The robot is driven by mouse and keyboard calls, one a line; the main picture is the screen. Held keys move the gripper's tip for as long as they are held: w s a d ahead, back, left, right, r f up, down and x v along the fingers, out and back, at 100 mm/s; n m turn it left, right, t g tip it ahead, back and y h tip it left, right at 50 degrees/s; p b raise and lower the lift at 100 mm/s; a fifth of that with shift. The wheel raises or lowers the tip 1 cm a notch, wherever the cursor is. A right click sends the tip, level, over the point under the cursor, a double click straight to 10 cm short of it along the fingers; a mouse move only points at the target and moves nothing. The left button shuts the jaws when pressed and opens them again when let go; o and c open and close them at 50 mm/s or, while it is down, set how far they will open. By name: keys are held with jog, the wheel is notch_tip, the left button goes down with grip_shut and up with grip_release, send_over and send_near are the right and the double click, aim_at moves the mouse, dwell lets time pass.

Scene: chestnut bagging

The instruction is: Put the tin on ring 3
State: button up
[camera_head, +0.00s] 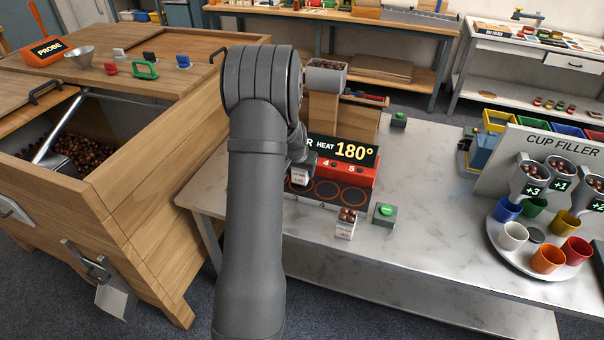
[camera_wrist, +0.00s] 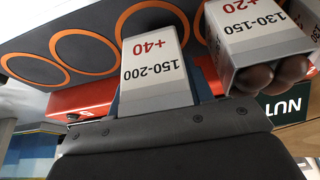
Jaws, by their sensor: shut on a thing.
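My gripper (camera_wrist: 160,100) is shut on a pale tin (camera_wrist: 157,65) labelled 150-200 and +40, with its jaw pads on either side. In the head view this tin (camera_head: 300,176) is at the left of the red roaster (camera_head: 372,174), by the third ring; I cannot tell whether it touches the plate. The third ring (camera_wrist: 119,22) shows partly behind it in the wrist view. The fourth ring (camera_head: 325,190) and fifth ring (camera_head: 357,197) are bare. A second tin (camera_wrist: 240,60), labelled 130-150 and +20, holds chestnuts at the NUT-sign end of the roaster. The tin's contents are hidden.
Another tin (camera_head: 345,228) with chestnuts stands on the counter in front of the roaster, beside a green button (camera_head: 385,211). A tray (camera_head: 495,249) of coloured cups is at the right. The counter (camera_head: 425,190) between is clear. A wooden chestnut bin (camera_head: 140,190) stands left.

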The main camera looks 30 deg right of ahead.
jog(key=shift+f, duration=0.85)
jog(key=o, duration=1)
jog(key=shift+f, duration=0.15)
jog(key=shift+o, duration=0.2)
jog(key=v, duration=1.2)
